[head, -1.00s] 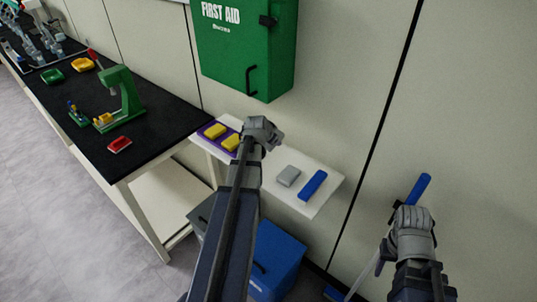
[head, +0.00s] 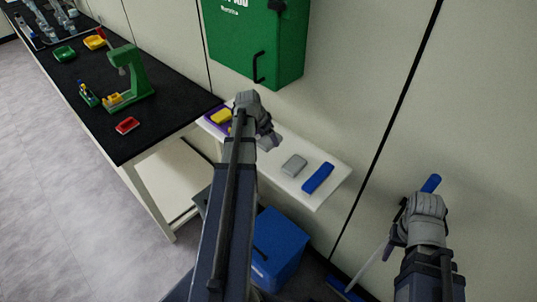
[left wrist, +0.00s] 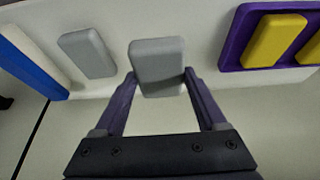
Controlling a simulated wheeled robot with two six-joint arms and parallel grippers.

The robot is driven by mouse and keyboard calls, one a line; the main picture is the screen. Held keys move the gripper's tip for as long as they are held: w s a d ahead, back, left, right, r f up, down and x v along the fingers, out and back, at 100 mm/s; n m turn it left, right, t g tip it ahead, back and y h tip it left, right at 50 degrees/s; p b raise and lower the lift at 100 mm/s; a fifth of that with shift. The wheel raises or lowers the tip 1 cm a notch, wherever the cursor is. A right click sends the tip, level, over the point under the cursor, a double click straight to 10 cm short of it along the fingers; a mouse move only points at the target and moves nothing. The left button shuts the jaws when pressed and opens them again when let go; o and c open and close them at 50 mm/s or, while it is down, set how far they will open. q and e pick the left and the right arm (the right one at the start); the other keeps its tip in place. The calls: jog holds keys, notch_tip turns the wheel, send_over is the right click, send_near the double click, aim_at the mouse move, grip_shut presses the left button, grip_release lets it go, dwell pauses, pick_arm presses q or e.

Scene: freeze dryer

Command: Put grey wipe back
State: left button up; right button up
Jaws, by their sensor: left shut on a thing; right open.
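My left gripper (left wrist: 160,80) is shut on a grey wipe (left wrist: 157,62), a rounded block held between the purple fingertips in the left wrist view. In the head view this gripper (head: 268,138) is over the white shelf (head: 318,200), between the purple tray and a second grey wipe (head: 294,165). That second wipe lies on the shelf and also shows in the left wrist view (left wrist: 88,53), left of the held one. I cannot tell whether the held wipe touches the shelf. My right gripper (head: 396,232) is open, beside a blue-handled stick (head: 431,183) near the wall.
A blue block (head: 318,178) lies right of the shelf's grey wipe. The purple tray (left wrist: 233,48) with yellow blocks (left wrist: 275,40) is at the shelf's other end. Bare shelf surrounds the held wipe.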

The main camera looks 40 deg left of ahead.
aim_at(268, 155)
pick_arm(q)
jog(key=shift+f+b, duration=2.5)
jog(key=shift+f, duration=0.6)
jog(key=shift+s+r, duration=0.1)
jog(key=shift+r, duration=0.1)
jog(key=shift+c, duration=0.5)
jog(key=o, duration=1.2)
jog(key=shift+o, duration=0.2)
jog(key=p+v, duration=1)
jog(key=shift+r, duration=0.4)
jog(key=shift+s+r+p, duration=0.3)
jog(key=shift+r+p, duration=0.25)
jog(key=shift+p, duration=0.15)
